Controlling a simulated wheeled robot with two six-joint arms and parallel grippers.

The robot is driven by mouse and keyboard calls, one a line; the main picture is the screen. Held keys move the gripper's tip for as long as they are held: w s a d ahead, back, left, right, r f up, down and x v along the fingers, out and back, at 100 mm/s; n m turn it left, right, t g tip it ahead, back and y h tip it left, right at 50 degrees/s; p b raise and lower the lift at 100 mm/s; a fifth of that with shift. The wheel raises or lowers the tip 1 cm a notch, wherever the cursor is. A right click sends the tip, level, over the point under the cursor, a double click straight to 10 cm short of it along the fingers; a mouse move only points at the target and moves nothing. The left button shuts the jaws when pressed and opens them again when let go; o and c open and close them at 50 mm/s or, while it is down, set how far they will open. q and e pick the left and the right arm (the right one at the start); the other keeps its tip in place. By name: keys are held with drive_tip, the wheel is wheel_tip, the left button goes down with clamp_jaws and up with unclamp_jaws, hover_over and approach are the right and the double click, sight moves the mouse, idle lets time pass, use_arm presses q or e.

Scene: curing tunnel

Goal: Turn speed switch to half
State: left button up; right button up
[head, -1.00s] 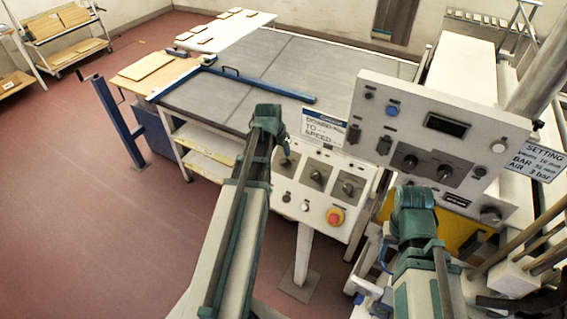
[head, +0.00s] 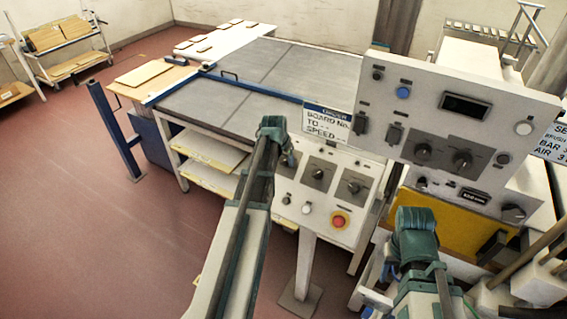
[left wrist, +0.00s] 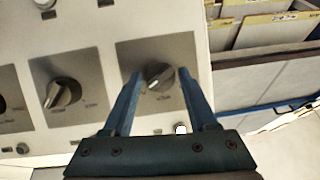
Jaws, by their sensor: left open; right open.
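The low control box (head: 322,212) carries a row of rotary switches on grey plates. The middle switch (head: 318,174) and right switch (head: 354,188) show in the head view; the left one is mostly hidden behind my left gripper (head: 287,158). In the left wrist view, one dark rotary switch (left wrist: 159,76) sits between the open fingers of my left gripper (left wrist: 159,74), with a gap on each side. Its pointer is tilted. Another switch (left wrist: 62,94) is to its left. The switch labels are too small to read. My right gripper (head: 415,220) is before the larger panel, its fingertips unclear.
A red stop button (head: 339,220) is low on the control box. A sign (head: 328,122) reading "board" and "speed" stands behind it. A larger panel (head: 455,140) with knobs and a display is at right.

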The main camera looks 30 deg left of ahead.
use_arm(q)
clamp_jaws()
drive_tip(key=shift+n, duration=0.3)
drive_tip(key=shift+a+n+h, duration=0.15)
drive_tip(key=shift+n+h, duration=0.45)
drive_tip(key=shift+n, duration=0.2)
drive_tip(key=shift+a+n+h, duration=0.1)
drive_tip(key=shift+n+h, duration=0.4)
drive_tip(key=shift+n, duration=0.7)
drive_tip(key=shift+a+n+t+h+b, duration=0.1)
drive_tip(key=shift+n+t+h+b, duration=0.3)
drive_tip(key=shift+n, duration=0.7)
drive_tip(key=shift+s+n+h+b, duration=0.1)
drive_tip(key=shift+n+h+b, duration=0.55)
drive_tip(key=shift+n, duration=0.95)
